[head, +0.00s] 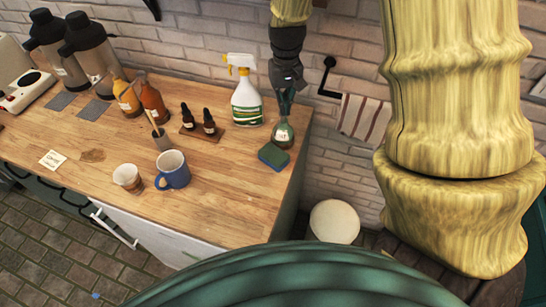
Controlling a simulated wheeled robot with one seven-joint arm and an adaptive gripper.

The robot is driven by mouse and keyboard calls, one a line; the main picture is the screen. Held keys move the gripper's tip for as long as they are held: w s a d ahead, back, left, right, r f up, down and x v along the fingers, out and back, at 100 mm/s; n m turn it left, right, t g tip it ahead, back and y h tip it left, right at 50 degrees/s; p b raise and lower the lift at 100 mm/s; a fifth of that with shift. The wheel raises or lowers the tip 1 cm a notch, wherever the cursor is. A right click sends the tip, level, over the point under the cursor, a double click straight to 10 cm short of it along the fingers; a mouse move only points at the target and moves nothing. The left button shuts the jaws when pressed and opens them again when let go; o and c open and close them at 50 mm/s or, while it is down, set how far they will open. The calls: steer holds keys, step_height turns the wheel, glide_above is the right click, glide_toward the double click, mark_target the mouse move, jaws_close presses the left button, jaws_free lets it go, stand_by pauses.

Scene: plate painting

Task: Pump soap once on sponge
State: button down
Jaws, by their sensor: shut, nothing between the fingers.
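A soap bottle (282,135) with a dark green body and a pale label stands upright near the right end of the wooden counter. A green and blue sponge (273,156) lies flat on the counter just in front of it, close to the right edge. My gripper (285,92) points down from above, directly over the bottle's top. It is shut with nothing held. Its fingertips overlap the pump head in this view, so the pump is mostly hidden and I cannot tell whether they touch it.
A white spray bottle (246,100) stands close left of the soap bottle. Two small dark bottles (198,120) stand on a wooden tray further left. A blue mug (173,170) and a paper cup (128,178) are near the front edge. The brick wall is behind.

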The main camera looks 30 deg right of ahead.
steer(key=shift+f, duration=0.75)
steer(key=shift+r, duration=0.2)
steer(key=shift+r+p, duration=1.45)
steer(key=shift+r, duration=0.1)
steer(key=shift+r, duration=0.1)
step_height(320, 180, up, 6)
steer(key=p, duration=0.5)
